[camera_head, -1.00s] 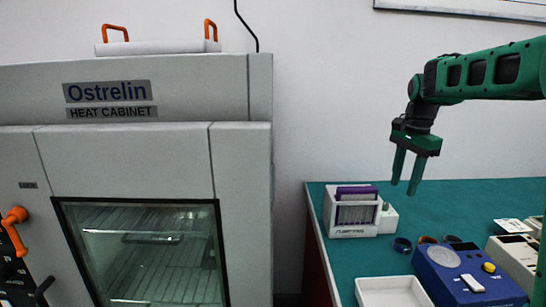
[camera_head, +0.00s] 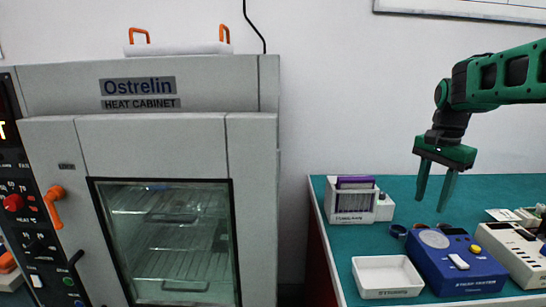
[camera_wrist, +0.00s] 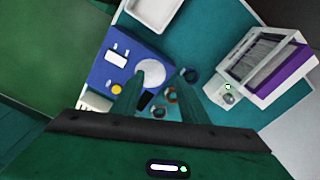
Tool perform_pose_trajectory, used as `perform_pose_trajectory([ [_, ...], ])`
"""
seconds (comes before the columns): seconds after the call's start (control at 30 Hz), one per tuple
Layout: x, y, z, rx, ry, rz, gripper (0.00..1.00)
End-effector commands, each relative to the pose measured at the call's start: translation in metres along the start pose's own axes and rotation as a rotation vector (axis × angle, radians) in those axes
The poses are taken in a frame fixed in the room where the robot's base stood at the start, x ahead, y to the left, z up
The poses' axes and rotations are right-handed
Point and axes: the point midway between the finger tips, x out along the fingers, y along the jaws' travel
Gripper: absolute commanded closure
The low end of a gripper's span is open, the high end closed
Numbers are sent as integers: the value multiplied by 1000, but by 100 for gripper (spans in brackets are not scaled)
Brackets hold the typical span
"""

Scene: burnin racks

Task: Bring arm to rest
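My gripper (camera_head: 434,188) hangs from my green arm at the right of the head view, pointing down above the teal bench. Its two fingers are apart with nothing between them. In the wrist view the gripper (camera_wrist: 165,82) is seen from above, with its fingers over the bench near the blue tester (camera_wrist: 128,66) and some small rings (camera_wrist: 171,96). It touches nothing that I can see.
The teal bench (camera_head: 410,200) carries a rack with purple cards (camera_head: 354,198), a white tray (camera_head: 387,276), the blue tester (camera_head: 450,262) and a beige device (camera_head: 510,250). A heat cabinet (camera_head: 180,140) with a shut glass door stands at the left.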

Motion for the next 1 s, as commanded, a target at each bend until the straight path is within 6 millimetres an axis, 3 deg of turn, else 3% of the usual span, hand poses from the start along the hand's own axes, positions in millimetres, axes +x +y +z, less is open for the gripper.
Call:
perform_pose_trajectory([
  [0.17,4,51,13,-82,10,14,60],
  [0.27,10,93,26,-151,12,23,60],
  [0.5,44,200,73,-352,-9,28,60],
  [0.6,61,236,94,-430,-22,20,60],
  [0.8,88,277,126,-542,-44,4,60],
  [1.0,94,285,134,-569,-50,-1,60],
])
